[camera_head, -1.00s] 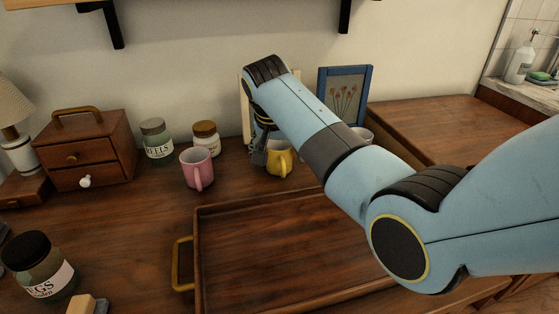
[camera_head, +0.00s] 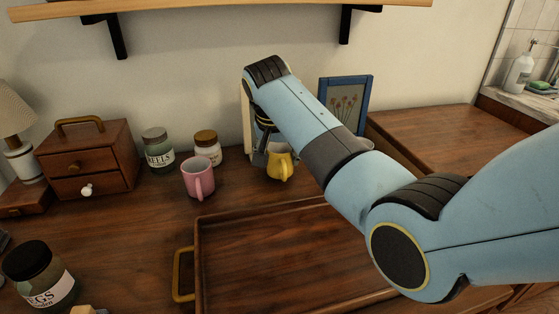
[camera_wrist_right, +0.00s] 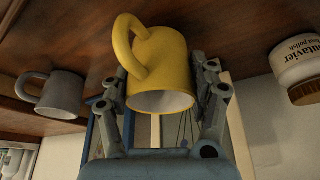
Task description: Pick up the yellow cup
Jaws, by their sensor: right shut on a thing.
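The yellow cup (camera_head: 281,164) is at the back of the wooden table, right of the pink mug (camera_head: 199,178). My right gripper (camera_head: 263,157) is at its far left side in the head view, partly hidden by my own arm. In the right wrist view the yellow cup (camera_wrist_right: 163,68) sits between the two fingers of the right gripper (camera_wrist_right: 163,100), which are shut on it from both sides. Its handle points up-left there and its open mouth faces the palm. The cup seems slightly raised, but its gap to the table is hard to see. My left gripper is not in view.
A wooden tray (camera_head: 201,262) with a brass handle lies in front. Jars (camera_head: 157,150), a small drawer box (camera_head: 88,160) and a blue picture frame (camera_head: 368,104) stand along the back. A grey mug (camera_wrist_right: 60,95) shows in the right wrist view. A shelf (camera_head: 220,13) hangs above.

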